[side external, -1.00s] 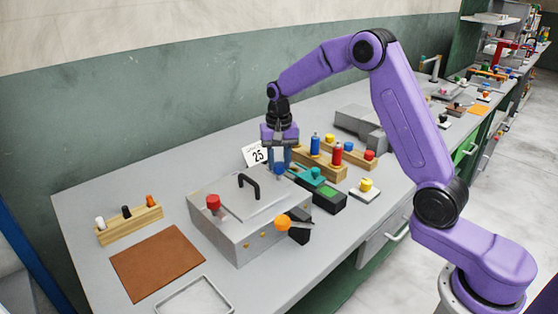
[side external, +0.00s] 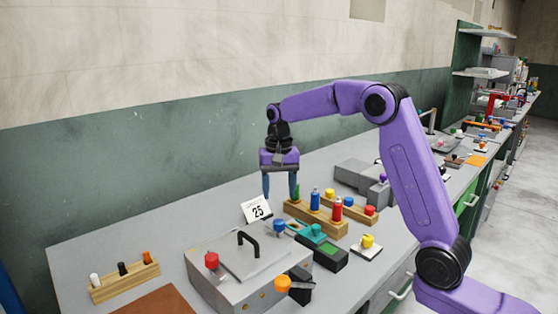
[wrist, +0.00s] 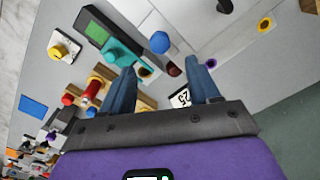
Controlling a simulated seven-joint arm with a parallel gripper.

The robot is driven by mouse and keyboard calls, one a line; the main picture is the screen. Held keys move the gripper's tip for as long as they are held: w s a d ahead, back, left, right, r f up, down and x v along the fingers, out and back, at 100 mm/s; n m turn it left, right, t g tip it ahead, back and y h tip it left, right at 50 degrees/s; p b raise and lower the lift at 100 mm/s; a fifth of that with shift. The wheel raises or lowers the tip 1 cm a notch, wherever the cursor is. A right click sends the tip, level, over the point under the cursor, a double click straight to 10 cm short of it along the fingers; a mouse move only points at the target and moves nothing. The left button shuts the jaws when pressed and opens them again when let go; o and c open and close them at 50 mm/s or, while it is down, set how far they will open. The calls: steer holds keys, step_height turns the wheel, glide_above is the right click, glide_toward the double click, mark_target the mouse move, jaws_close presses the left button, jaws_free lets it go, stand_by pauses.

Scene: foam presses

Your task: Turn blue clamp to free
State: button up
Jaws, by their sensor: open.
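The blue clamp knob (side external: 280,226) stands at the back right corner of the grey box-shaped press (side external: 232,286). It also shows in the wrist view (wrist: 160,42) as a round blue top, beyond my fingertips. My gripper (side external: 280,195) is open and empty, pointing down, with its blue fingers apart. It hangs above and behind the knob in the side view, not touching it. In the wrist view my gripper (wrist: 162,66) has one finger on each side of the image middle, with nothing between them. I cannot tell which way the clamp is turned.
Close right are a teal device (side external: 313,234) and a wooden rack (side external: 316,217) of coloured pieces.

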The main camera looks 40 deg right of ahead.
step_height(320, 180, up, 9)
steer(key=shift+f, duration=0.2)
stand_by(0.5)
steer(key=s+a+f+n, duration=0.2)
steer(key=s+a+n, duration=0.3)
steer(key=s, duration=0.4)
steer(key=s+a+f+n, duration=0.3)
steer(key=s+a+n, duration=0.2)
steer(key=s, duration=0.3)
steer(key=s+d+f+n, duration=0.2)
steer(key=s+f+n, duration=0.1)
steer(key=s, duration=0.8)
steer(key=s+d+f+n, duration=0.3)
steer(key=s+n, duration=0.3)
steer(key=s, duration=0.4)
steer(key=shift+s+f+n, duration=0.3)
steer(key=shift+s+f, duration=0.05)
steer(key=shift+f, duration=0.3)
